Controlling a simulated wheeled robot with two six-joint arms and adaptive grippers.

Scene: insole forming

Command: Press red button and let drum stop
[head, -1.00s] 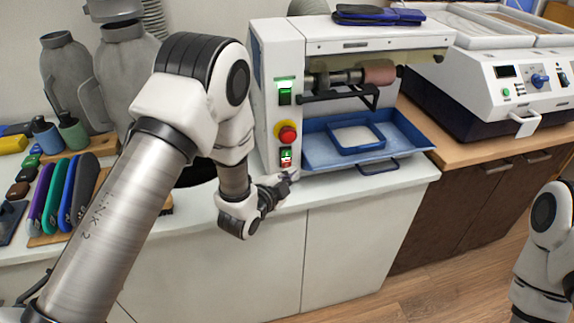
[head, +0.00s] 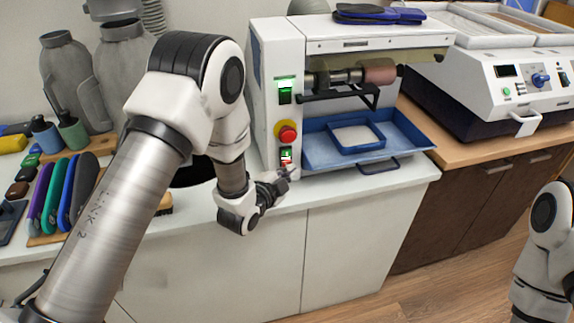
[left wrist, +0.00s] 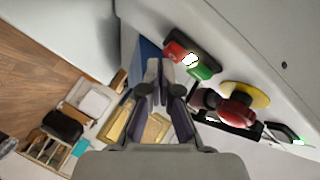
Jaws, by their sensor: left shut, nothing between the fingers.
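The grey-white machine (head: 275,60) carries a drum (head: 379,72) on a shaft under its hood. Its front panel has a small switch with a red button (left wrist: 175,52) and a green button (left wrist: 201,73), a white lit spot between them. The switch (head: 286,156) shows in the head view below a red mushroom knob (head: 287,133) on yellow; that knob also shows in the left wrist view (left wrist: 237,112). My left gripper (head: 287,174) is shut and empty, its tips (left wrist: 154,68) just beside the red button; contact cannot be told. My right gripper is out of view.
A blue tray (head: 318,158) sticks out right of the panel. Insoles (head: 72,190) and cups (head: 72,132) stand at the left of the white counter (head: 215,205). A second machine (head: 500,85) stands at the right.

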